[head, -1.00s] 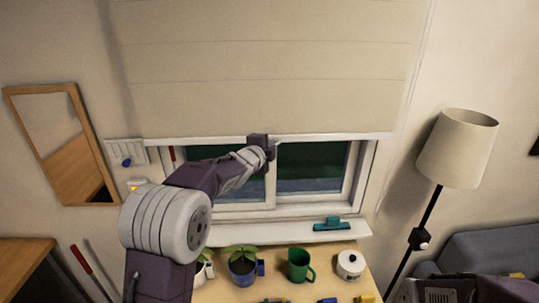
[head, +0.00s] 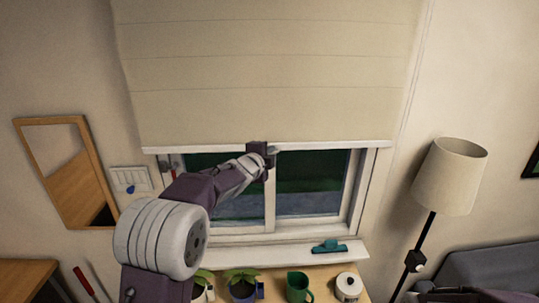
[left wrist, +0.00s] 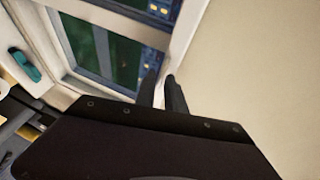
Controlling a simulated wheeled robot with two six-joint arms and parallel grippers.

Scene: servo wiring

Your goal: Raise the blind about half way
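The beige fabric blind (head: 265,85) covers the upper part of the window (head: 308,192); it also fills the right of the left wrist view (left wrist: 262,75). Its white bottom rail (head: 335,146) hangs level across the upper panes, and the lower panes are uncovered. My left gripper (head: 268,153) is at the middle of the rail. In the left wrist view its two dark fingers (left wrist: 162,92) are close together, one on each side of the white rail, shut on it. My right gripper is not visible; only a dark part of my right arm shows at the bottom right.
A white sill with a teal clip-like object (head: 329,246) runs below the window. A table below holds potted plants (head: 242,284), a green mug (head: 299,286) and a white pot (head: 348,287). A floor lamp (head: 450,178) stands right; a mirror (head: 68,170) hangs left.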

